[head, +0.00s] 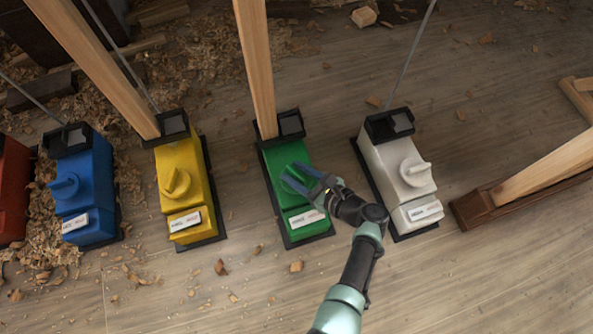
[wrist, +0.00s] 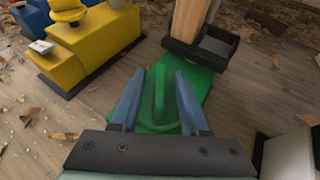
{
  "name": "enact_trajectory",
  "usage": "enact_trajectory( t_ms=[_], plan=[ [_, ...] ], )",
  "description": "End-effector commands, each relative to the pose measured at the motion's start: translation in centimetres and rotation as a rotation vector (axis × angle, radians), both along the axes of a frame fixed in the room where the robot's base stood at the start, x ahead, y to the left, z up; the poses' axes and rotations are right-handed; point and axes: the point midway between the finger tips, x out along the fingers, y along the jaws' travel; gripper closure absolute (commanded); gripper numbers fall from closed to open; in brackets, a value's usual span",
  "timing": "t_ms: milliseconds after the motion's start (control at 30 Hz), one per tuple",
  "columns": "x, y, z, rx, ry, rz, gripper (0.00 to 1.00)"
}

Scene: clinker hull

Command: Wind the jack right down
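The green jack (head: 283,172) stands on a dark base plate in the middle of the head view, with a green knob and a pale label on its top. A wooden post (head: 256,70) stands at its black far-end cup. My gripper (head: 293,175) is over the knob. In the wrist view, the two blue fingers of my gripper (wrist: 165,78) are apart, one on each side of the knob's upright green grip (wrist: 158,97). Gaps show between grip and fingers, so it is not clamped. The knob's lower part is partly hidden by my gripper.
Similar jacks stand in a row: white (head: 395,165) at right, yellow (head: 183,183), blue (head: 82,180) and red (head: 12,190) at left. Thin rods and another post (head: 95,65) rise from some. A wooden brace (head: 545,172) lies right. Shavings litter the plank floor.

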Motion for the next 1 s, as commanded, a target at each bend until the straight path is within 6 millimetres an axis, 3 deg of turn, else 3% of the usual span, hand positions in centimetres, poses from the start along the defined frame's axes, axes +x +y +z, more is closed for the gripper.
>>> enact_trajectory(
  t_ms=[267, 700, 1000],
  plan=[
    [-0.5, -0.6, 0.6, 0.0, 0.0, -0.002, 0.55],
    [-6.0, -6.7, 4.3, 0.0, 0.0, -0.004, 0.55],
    [-8.0, -8.7, 5.0, 0.0, 0.0, -0.001, 0.55]
  ],
)
